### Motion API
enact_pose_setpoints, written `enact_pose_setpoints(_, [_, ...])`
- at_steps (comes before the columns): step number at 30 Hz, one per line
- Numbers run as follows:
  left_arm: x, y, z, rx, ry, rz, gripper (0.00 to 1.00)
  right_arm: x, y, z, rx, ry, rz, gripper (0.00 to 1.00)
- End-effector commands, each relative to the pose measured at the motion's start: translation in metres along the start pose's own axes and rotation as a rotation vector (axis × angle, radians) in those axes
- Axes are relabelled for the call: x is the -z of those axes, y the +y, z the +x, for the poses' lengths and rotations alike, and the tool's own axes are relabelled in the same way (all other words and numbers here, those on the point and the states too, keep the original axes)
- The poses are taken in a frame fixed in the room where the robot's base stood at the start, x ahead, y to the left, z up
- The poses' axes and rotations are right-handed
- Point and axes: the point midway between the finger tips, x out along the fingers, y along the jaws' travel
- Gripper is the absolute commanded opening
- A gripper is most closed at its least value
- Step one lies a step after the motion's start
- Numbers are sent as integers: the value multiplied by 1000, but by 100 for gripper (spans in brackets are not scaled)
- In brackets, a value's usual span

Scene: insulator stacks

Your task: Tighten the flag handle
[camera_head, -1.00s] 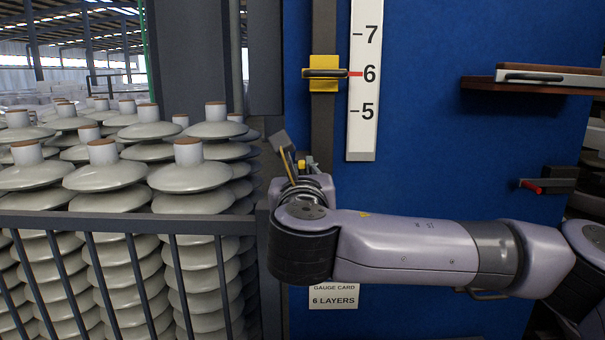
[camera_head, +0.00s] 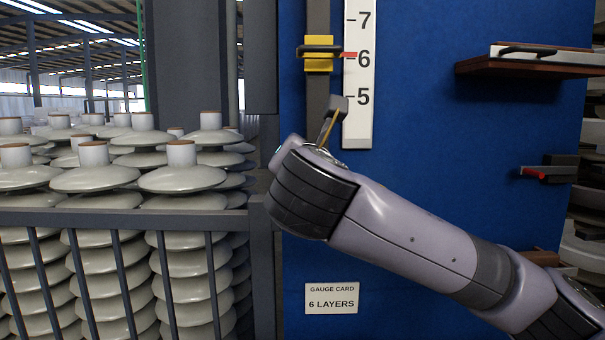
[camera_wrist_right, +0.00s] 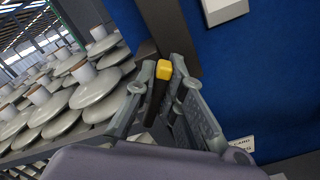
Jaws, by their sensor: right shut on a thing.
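My right gripper (camera_wrist_right: 164,72) is shut on a black piece with a yellow end (camera_wrist_right: 163,69), which shows between its two fingers in the right wrist view. I cannot tell for sure whether this piece is the flag handle. In the head view my right wrist hides most of the gripper; a grey block on a thin tan rod (camera_head: 338,107) shows above it. Above that, a yellow slider (camera_head: 318,66) with a black handle (camera_head: 320,49) sits on the dark post, apart from my wrist. Its red pointer (camera_head: 348,55) is at the 6 mark. My left gripper is not in view.
A white scale (camera_head: 358,80) is on the blue panel (camera_head: 420,110). A gauge card (camera_head: 332,299) reads 6 LAYERS. Stacked insulators (camera_head: 95,170) stand behind a grey rail (camera_head: 120,218) at left. A shelf (camera_head: 520,67) and a red-and-black fixture (camera_head: 545,170) jut out at right.

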Motion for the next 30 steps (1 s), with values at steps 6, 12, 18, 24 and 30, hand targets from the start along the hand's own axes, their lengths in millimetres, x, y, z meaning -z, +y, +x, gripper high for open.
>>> enact_pose_setpoints(6, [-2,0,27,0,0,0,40,4,-5,0,-5,0,208,0])
enact_pose_setpoints(12, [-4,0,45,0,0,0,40,4,-8,0,-5,-1,399,0])
enact_pose_setpoints(18, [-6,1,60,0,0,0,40,5,-11,-1,-5,-1,582,0])
enact_pose_setpoints(24, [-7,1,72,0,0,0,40,6,-12,0,-4,0,737,0])
enact_pose_setpoints(30, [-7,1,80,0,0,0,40,6,-13,0,-3,-1,846,0])
